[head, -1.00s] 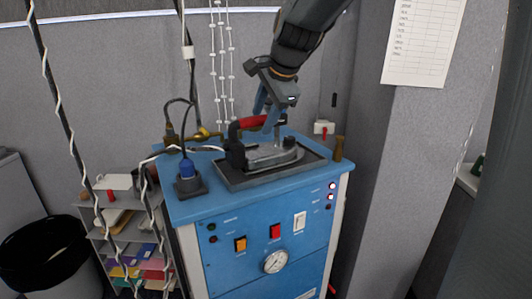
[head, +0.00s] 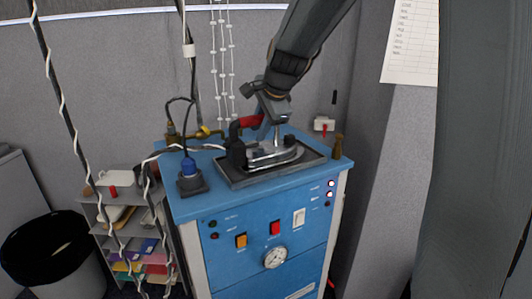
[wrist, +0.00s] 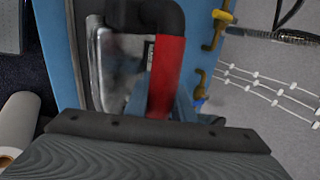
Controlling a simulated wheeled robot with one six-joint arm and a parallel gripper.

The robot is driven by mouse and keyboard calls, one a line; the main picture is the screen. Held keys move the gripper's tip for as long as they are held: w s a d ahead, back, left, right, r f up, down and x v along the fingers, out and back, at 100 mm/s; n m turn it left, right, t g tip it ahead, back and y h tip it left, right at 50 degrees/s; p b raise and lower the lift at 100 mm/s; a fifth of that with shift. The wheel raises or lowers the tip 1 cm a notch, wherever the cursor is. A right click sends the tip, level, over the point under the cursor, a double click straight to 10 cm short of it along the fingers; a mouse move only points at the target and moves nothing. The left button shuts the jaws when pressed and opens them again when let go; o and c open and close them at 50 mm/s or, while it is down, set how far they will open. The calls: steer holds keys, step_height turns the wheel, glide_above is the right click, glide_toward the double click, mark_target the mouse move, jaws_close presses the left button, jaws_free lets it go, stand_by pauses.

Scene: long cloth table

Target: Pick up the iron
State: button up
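The iron (head: 272,158) has a metal body, dark rear part and red handle. It rests on a dark tray (head: 233,181) on top of the blue cabinet. My gripper (head: 268,132) is low over the iron, its blue fingers at the front of the handle. In the wrist view the red handle (wrist: 167,78) runs down between or against my blue fingers (wrist: 172,108). The handle's near end is hidden by my gripper. I cannot tell whether the fingers are closed on it. The iron looks level on the tray.
The blue cabinet (head: 262,223) has switches and a gauge (head: 275,258) in front. A brass post (head: 337,146) stands at the right corner. Wrapped poles hang at left.

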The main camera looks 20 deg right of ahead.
jaws_close()
steer(key=shift+w+r, duration=0.1)
steer(key=shift+r, duration=0.05)
steer(key=shift+r, duration=0.1)
